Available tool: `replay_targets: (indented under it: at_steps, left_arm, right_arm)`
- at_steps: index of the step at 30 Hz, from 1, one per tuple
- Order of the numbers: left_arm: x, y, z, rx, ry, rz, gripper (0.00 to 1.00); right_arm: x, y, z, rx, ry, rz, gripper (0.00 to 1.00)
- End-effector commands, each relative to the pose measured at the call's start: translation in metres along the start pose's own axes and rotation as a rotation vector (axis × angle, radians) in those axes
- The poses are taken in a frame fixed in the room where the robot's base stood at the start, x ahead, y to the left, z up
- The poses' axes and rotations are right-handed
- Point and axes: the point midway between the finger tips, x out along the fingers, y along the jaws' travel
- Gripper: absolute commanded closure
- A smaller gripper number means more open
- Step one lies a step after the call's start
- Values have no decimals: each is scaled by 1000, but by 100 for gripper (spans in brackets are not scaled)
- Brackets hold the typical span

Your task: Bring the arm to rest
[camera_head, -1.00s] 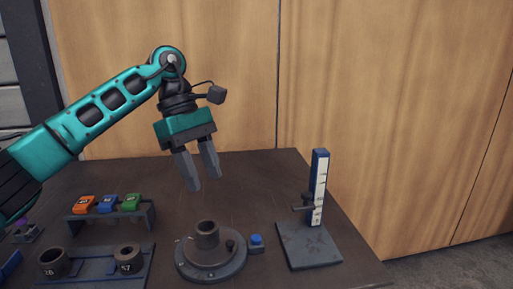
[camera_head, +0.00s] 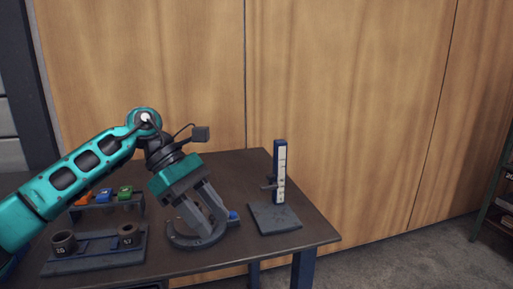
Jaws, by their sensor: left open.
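My left gripper (camera_head: 214,226), on the teal arm from the left, points down and to the right with its two grey fingers apart. No object shows between them. In the picture its fingers overlap the round grey pipe flange (camera_head: 182,242) on the table and hide most of it, including its middle. I cannot tell whether they touch it. My right gripper is not in view.
The dark table (camera_head: 268,243) holds a rack with orange, blue and green blocks (camera_head: 125,192), partly behind my arm. A tray (camera_head: 95,261) holds two dark rings. A height gauge (camera_head: 279,172) stands right. A blue button (camera_head: 233,215) sits beside the flange. Shelving (camera_head: 493,215) stands far right.

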Motion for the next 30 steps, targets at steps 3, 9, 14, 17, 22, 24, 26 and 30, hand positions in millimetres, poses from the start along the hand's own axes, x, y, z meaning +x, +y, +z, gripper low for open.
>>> replay_targets:
  at_steps: [3,9,14,17,22,24,26,30]
  left_arm:
    - [36,1,26,-87,-225,11,56]
    - [72,1,74,-376,-702,19,56]
    - [74,5,90,-704,-1095,-5,56]
    - [68,8,83,-940,-1331,-33,56]
    - [64,7,42,-1381,-1714,-100,56]
    - [67,1,15,-1575,-1863,-131,56]
    - [72,-7,-10,-1745,-1989,-160,56]
    - [97,-43,-74,-2151,-2269,-227,56]
  right_arm:
    - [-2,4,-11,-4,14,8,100]
    - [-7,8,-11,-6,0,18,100]
    - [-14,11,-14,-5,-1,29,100]
    - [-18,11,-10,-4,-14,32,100]
    - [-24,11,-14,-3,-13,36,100]
    - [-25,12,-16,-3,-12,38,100]
    - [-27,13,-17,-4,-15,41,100]
    - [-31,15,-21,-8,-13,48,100]
